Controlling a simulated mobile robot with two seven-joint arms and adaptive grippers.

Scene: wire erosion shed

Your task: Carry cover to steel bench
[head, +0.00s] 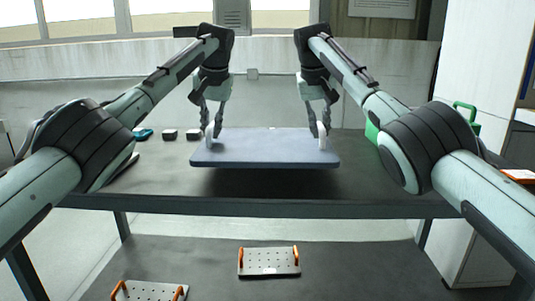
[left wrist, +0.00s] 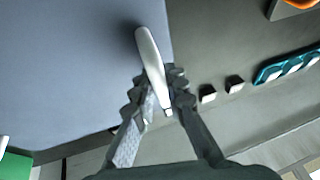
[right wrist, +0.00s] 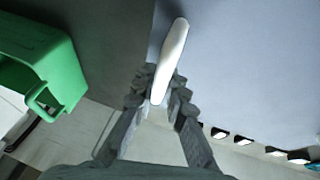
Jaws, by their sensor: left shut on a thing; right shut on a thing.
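The cover (head: 265,147) is a flat blue-grey panel with a white handle at each end. In the head view it is level above the dark bench top, with a shadow under it. My left gripper (head: 211,128) is shut on the cover's left handle, which shows white between the fingers in the left wrist view (left wrist: 151,62). My right gripper (head: 321,128) is shut on the right handle, seen in the right wrist view (right wrist: 169,60). The cover's underside is hidden. I cannot tell whether the bench below is the steel bench.
On the dark bench (head: 370,185) are small dark blocks (head: 170,134) and a teal item (head: 143,134) at left, and a green container (right wrist: 45,65) at right. Perforated plates with orange handles (head: 269,262) lie on a lower surface. A white cabinet (head: 480,245) stands at right.

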